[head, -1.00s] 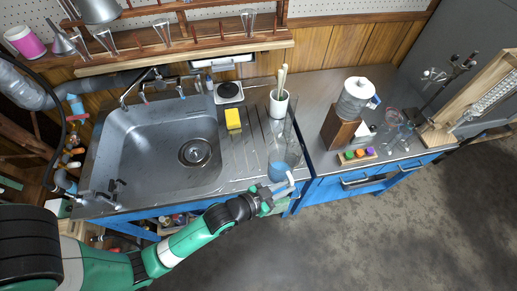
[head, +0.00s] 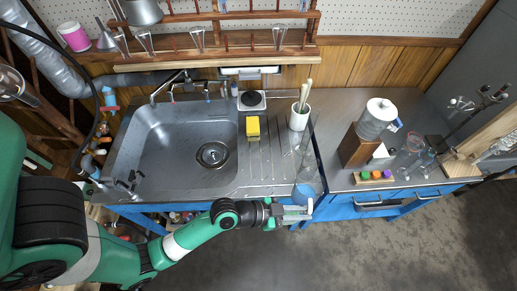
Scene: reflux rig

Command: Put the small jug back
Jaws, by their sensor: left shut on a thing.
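The small jug (head: 304,195) looks like a clear vessel with a blue lower part. It is at the front edge of the steel worktop, right of the sink's ribbed drainer. My left gripper (head: 293,212) is shut at the jug's near side, with its pale fingers at the jug's lower front. The exact grip point is too small to make out. I cannot tell whether the jug's base touches the worktop. My right gripper is not in view.
A clear, dark-edged upright shape (head: 318,155) stands just behind the jug. A white pot (head: 299,117) with utensils, a yellow sponge (head: 253,127) and the sink (head: 190,150) lie left. A wooden stand (head: 357,149) and a rack of coloured stoppers (head: 375,177) are right.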

